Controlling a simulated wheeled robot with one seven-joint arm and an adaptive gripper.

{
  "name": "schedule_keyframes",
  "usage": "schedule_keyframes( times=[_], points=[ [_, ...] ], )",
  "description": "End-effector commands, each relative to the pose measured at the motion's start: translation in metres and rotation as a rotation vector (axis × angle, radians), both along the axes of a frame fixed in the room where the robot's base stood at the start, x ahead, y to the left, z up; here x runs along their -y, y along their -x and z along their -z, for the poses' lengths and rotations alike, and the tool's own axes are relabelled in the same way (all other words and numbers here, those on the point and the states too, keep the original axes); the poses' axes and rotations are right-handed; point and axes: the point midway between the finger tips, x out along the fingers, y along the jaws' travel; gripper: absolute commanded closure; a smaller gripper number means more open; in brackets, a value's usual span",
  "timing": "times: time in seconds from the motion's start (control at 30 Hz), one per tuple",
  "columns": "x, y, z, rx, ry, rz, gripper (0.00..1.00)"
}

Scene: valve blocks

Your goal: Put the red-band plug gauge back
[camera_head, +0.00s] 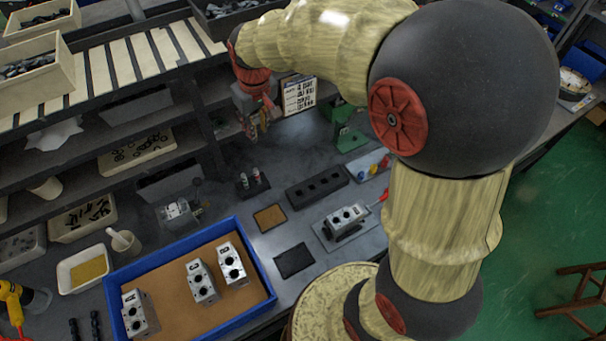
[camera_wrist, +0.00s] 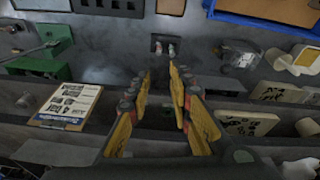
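Two small plug gauges stand upright in a dark stand (camera_head: 252,189) on the bench. The right gauge (camera_head: 256,173) shows a reddish mark; the left gauge (camera_head: 243,179) is paler, and its band is too small to tell. In the wrist view the two gauges, left (camera_wrist: 158,46) and right (camera_wrist: 171,48), appear beyond the fingertips, with band colours unclear. My gripper (camera_wrist: 160,76) is open with nothing between its yellow fingers. In the head view my gripper (camera_head: 258,122) hangs above the back of the bench, apart from the stand.
A blue tray (camera_head: 190,249) with several valve blocks lies at the front left. A dark block with holes (camera_head: 317,187) and a valve block on a plate (camera_head: 347,220) lie right of the stand. A shelf, a clipboard (camera_wrist: 66,106) and green fixtures (camera_wrist: 38,66) are near my gripper.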

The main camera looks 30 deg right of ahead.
Motion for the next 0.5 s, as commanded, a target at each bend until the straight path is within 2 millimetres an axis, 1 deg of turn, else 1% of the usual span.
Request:
schedule_keyframes(
  times=[0.03,0.07,0.1,0.17,0.2,0.33,0.4,0.5],
  points=[
    [0.0,0.018,-0.018,0.027,-0.003,0.011,0.79],
    [0.0,0.029,-0.027,0.039,-0.004,0.017,0.79],
    [0.0,0.044,-0.037,0.056,-0.006,0.025,0.79],
    [0.0,0.066,-0.051,0.081,-0.01,0.04,0.79],
    [0.0,0.081,-0.059,0.098,-0.012,0.048,0.79],
    [0.0,0.13,-0.078,0.152,-0.022,0.076,0.79],
    [0.0,0.156,-0.085,0.182,-0.027,0.092,0.79],
    [0.0,0.19,-0.089,0.22,-0.036,0.111,0.79]
  ],
)
